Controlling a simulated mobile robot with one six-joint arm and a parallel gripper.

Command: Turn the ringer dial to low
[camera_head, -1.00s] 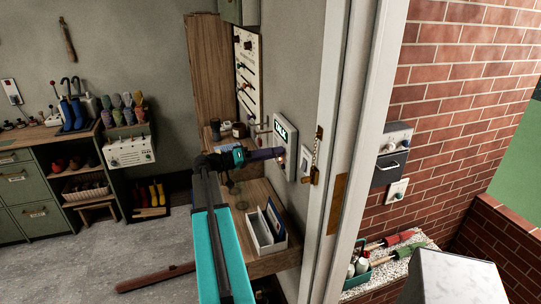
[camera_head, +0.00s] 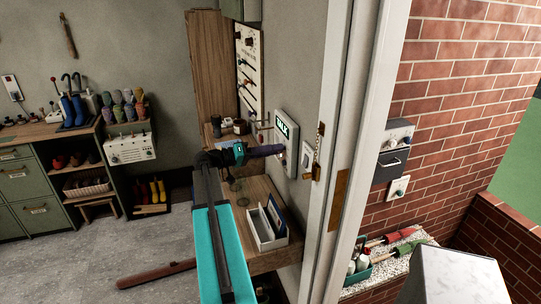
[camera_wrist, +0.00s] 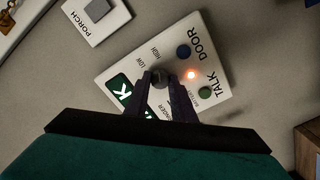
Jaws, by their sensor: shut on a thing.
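The ringer dial (camera_wrist: 160,77) is a small dark round knob on a white wall panel (camera_wrist: 112,72), next to the words LOW and HIGH. My gripper (camera_wrist: 166,84) is shut on the dial, with a dark finger on each side of it. The fingers partly cover the knob and the RINGER lettering, and I cannot tell where its pointer stands. In the head view the panel (camera_head: 293,118) hangs on the wall by the door frame, and my gripper (camera_head: 281,151) reaches its face from the left.
A separate PORCH switch plate (camera_wrist: 97,14) is nearby. A wooden desk (camera_head: 254,187) with a white box (camera_head: 262,238) stands below my arm.

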